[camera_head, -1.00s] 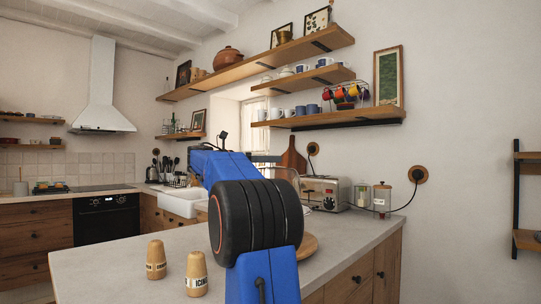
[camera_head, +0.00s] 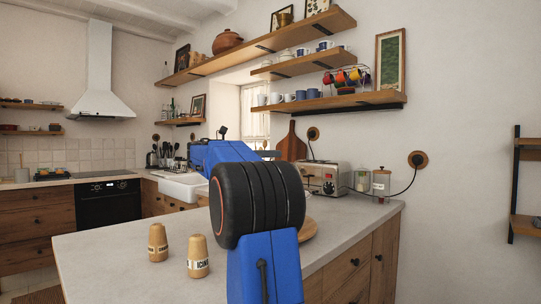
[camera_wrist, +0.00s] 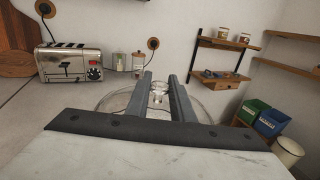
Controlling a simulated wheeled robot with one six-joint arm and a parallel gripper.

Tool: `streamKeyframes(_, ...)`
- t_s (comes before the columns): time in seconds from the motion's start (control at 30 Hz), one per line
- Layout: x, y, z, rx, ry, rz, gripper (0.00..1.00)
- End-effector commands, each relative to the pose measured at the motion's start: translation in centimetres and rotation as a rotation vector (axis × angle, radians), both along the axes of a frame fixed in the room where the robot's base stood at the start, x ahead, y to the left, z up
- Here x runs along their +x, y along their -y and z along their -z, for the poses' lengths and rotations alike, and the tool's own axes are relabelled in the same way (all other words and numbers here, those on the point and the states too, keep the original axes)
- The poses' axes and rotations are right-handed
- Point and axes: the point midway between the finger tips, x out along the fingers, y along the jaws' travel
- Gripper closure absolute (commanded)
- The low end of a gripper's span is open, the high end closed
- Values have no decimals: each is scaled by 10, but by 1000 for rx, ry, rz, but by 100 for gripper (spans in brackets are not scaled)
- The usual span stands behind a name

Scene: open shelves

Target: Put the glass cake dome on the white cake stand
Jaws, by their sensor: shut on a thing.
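The glass cake dome (camera_wrist: 110,102) is clear and shows in the wrist view, with its knob (camera_wrist: 158,92) between the two fingers. My gripper (camera_wrist: 161,78) is shut on the knob, and the dome spreads out below and to both sides of the fingers. In the head view my blue arm with its black wheel-like joint hides the gripper and the dome. I cannot make out the white cake stand in either view.
The grey counter (camera_head: 120,250) carries two wooden shakers (camera_head: 158,242) (camera_head: 197,256), a round wooden board (camera_head: 307,229), a steel toaster (camera_head: 323,180) and jars (camera_head: 381,183). Wall shelves (camera_head: 340,103) with mugs are above. Blue and green bins (camera_wrist: 262,118) stand at right in the wrist view.

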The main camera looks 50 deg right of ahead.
Motion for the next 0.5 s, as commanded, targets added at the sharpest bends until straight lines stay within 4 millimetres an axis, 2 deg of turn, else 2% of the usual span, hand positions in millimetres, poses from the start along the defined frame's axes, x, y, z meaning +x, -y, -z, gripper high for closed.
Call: streamKeyframes(0.5, 0, 0, 6, -1, 0, 0, 100)
